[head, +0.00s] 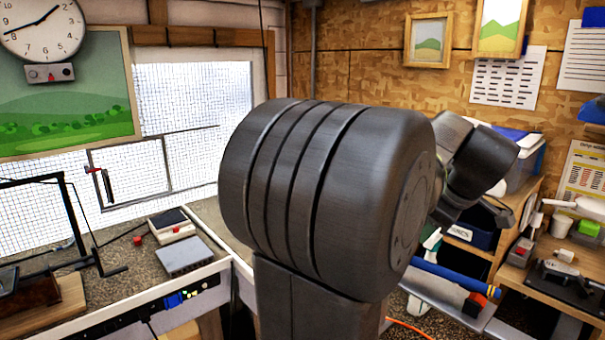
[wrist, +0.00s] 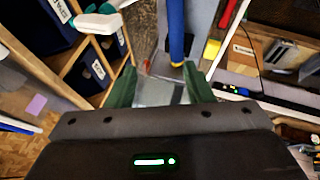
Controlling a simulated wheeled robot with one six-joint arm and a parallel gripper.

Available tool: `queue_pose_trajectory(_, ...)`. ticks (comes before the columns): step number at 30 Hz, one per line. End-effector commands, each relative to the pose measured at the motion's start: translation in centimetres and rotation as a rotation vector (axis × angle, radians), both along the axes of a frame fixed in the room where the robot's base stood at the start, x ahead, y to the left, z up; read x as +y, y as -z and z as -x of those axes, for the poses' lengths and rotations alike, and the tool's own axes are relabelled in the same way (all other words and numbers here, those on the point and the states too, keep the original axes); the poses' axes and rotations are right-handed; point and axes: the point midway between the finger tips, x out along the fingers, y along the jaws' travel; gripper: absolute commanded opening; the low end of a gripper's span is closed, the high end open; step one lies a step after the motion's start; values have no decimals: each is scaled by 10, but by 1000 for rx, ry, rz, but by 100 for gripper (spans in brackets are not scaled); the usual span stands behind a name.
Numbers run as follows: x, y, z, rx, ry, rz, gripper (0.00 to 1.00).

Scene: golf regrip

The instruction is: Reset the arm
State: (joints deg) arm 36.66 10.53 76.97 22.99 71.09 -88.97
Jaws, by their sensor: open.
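My arm fills the middle of the head view, and its dark round joint hides much of the room behind it. My gripper (wrist: 160,88) shows in the wrist view with its two green fingers spread apart. It is open, and I see nothing held between the fingers. A blue shaft-like bar (wrist: 176,30) lies beyond the fingertips in the wrist view. It also shows in the head view as a blue bar (head: 455,277) low on the right, with an orange-red part near its right end. The gripper's fingertips are hidden or unclear in the head view.
A workbench (head: 110,268) with a grey box (head: 185,257) stands at the left under the window. A wooden shelf unit with dark bins (wrist: 95,68) is at the left of the wrist view. A desk (head: 560,285) with small tools stands at the right.

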Motion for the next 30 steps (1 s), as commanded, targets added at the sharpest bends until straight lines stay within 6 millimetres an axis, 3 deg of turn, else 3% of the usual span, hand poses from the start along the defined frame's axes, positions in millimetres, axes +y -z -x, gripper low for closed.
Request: queue_pose_trajectory(30, 1, 2, 4, 188, 256, 402, 47)
